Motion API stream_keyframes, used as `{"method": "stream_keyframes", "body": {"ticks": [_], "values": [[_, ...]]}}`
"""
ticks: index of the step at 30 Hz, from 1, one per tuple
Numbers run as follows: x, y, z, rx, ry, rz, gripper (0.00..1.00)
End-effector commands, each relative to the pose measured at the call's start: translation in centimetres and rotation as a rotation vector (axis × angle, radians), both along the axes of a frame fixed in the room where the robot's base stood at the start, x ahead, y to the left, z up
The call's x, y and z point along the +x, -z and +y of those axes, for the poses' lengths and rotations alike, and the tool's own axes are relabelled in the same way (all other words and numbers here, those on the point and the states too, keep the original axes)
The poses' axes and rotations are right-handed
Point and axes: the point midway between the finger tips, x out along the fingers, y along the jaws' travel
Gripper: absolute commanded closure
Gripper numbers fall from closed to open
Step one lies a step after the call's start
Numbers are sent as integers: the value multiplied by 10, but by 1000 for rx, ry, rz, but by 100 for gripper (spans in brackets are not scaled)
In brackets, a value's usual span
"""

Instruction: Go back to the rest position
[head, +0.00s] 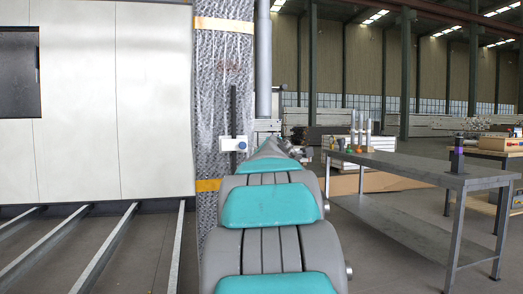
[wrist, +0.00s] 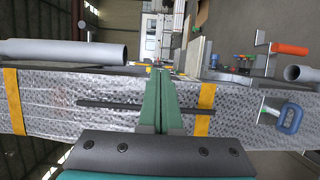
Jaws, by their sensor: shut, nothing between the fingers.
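My gripper shows in the wrist view (wrist: 161,98) with its green fingers pressed together and nothing between them. In the head view my grey and teal arm reaches straight ahead, and its own links hide the gripper. A pillar wrapped in patterned silver sheet with yellow bands (head: 222,95) stands just left of the arm. It also fills a band across the wrist view (wrist: 60,98), behind the fingers. A thin dark bar (wrist: 105,105) lies along the wrapped face. I cannot tell whether the fingers touch it.
A pale panel wall (head: 100,100) stands at the left, with metal floor rails (head: 100,255) before it. A grey pipe (head: 263,60) rises beside the pillar. A metal table (head: 420,168) with tools stands at the right. A blue-handled tool (wrist: 289,117) shows in the wrist view.

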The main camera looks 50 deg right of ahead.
Motion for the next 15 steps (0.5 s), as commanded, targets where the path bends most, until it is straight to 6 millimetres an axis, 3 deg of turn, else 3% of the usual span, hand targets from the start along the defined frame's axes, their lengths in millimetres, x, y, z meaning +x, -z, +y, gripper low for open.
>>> {"method": "stream_keyframes", "body": {"ticks": [6,15], "values": [[-23,-1,-4,0,1,-1,100],[-27,0,-5,0,0,0,100]]}}
